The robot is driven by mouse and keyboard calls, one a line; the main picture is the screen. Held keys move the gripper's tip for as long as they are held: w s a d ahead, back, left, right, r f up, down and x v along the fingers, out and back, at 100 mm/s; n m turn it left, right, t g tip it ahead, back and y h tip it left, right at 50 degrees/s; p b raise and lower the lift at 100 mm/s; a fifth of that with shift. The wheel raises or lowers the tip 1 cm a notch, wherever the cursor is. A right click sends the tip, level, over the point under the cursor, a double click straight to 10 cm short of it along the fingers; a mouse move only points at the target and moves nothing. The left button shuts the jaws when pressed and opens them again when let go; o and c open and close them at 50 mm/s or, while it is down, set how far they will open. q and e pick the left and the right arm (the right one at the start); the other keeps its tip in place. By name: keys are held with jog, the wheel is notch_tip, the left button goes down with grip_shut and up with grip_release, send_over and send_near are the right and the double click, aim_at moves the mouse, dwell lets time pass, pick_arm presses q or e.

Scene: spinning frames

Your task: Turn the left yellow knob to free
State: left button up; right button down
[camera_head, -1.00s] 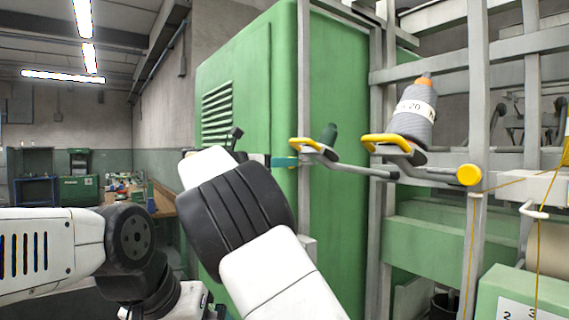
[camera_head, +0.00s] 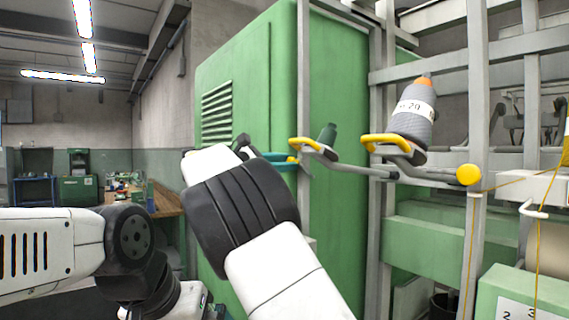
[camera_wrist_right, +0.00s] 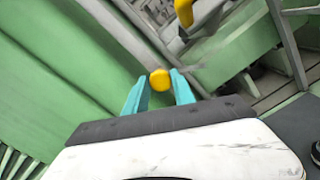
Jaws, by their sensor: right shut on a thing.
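The left yellow knob (camera_wrist_right: 160,80) is a small round knob between the teal fingertips in the right wrist view. In the head view only a small bit of yellow (camera_head: 292,160) shows at the fingers, beside the grey post. My right gripper (camera_head: 285,161) is shut on the knob; its two teal fingers show in the wrist view (camera_wrist_right: 159,87), one on each side. The fingers and wrist hide much of the knob in the head view. A second round yellow knob (camera_head: 469,175) sits to the right on the frame. My left gripper is not in view.
Yellow-edged brackets stand close above and right of my right gripper, the left one (camera_head: 312,146) and the right one (camera_head: 390,145) beneath a grey yarn bobbin (camera_head: 414,115). A green cabinet (camera_head: 250,70) and grey posts are close beside the arm.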

jog(key=m, duration=1.1)
jog(key=shift+f+m, duration=0.2)
jog(key=shift+m, duration=0.2)
dwell(0.3)
jog(key=c, duration=1.4)
grip_release()
jog(key=shift+o, duration=0.2)
jog(key=shift+s, duration=0.1)
jog(key=v, duration=0.7)
jog(key=shift+s+a, duration=0.2)
jog(key=shift+a, duration=0.1)
